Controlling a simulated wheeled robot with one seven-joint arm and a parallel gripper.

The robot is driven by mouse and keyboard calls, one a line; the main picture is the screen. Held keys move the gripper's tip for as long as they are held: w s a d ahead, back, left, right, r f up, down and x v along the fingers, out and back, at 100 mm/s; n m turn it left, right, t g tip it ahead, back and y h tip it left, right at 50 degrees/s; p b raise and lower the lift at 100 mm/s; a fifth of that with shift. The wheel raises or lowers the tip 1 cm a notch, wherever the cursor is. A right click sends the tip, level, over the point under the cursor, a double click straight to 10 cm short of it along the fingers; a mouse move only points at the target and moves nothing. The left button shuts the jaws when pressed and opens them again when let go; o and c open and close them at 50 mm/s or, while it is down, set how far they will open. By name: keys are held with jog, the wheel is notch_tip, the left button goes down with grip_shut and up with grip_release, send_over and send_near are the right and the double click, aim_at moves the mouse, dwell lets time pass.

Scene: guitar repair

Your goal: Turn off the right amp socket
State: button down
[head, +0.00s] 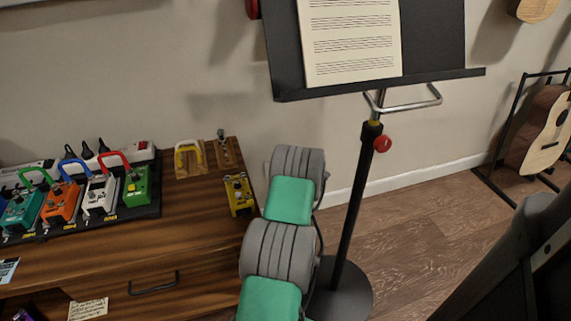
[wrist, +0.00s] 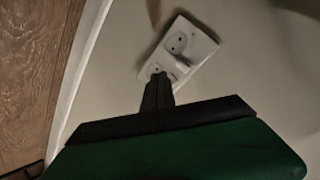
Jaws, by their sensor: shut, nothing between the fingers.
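In the wrist view a white double wall socket (wrist: 200,42) is on the pale wall, tilted in the picture. One round outlet shows at its upper part, and a second one is partly hidden behind my fingertips. A small raised pale part, perhaps a switch, shows beside the lower outlet; its position is unclear. My gripper (wrist: 158,77) is shut and empty, its tips overlapping the lower end of the socket. I cannot tell whether they touch it. In the head view the socket and my gripper are hidden, and my grey and green arm reaches down beside the desk.
A wooden desk (head: 205,222) with several pedals and a white power strip (head: 140,152) stands left of my arm. A music stand (head: 352,205) with sheet music (head: 350,40) stands close on the right. A guitar (head: 545,130) rests on a rack at far right.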

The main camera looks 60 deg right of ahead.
dwell(0.6)
jog(key=shift+w+d+b, duration=0.3)
jog(key=shift+b, duration=0.2)
jog(key=shift+w+d+r, duration=0.1)
jog(key=shift+w+d, duration=0.05)
dwell(0.3)
dwell(0.4)
jog(key=shift+s+a, duration=0.45)
jog(key=shift+s, duration=0.05)
jog(key=shift+s+a+f+p, duration=0.25)
jog(key=shift+s+a+p, duration=0.25)
jog(key=shift+s+a, duration=0.4)
jog(key=shift+s+a+f+p, duration=0.2)
jog(key=shift+s+a+p, duration=0.3)
jog(key=shift+s+a, duration=0.4)
jog(key=shift+w+r, duration=0.1)
